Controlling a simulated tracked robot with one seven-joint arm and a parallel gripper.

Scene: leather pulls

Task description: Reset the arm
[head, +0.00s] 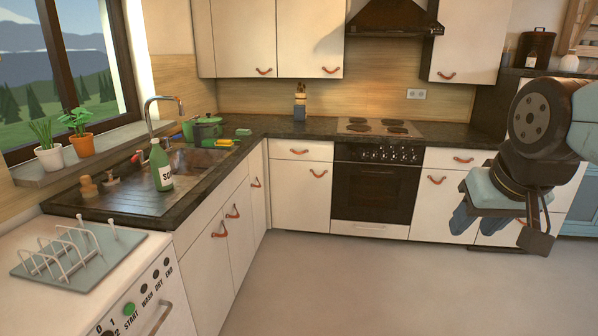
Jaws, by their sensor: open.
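My arm comes in from the right edge of the head view. My gripper (472,217) hangs at its end with blue fingers pointing down, in front of the white lower cabinets right of the oven. The fingers are small in the picture, and I see nothing held between them. The gripper is open and appears clear of the cabinet fronts.
The oven (375,191) and the counter with its hob (380,128) stand behind, left of the gripper. A green soap bottle (161,167) stands by the sink. A dish rack (75,255) sits front left. The grey floor (400,290) is clear.

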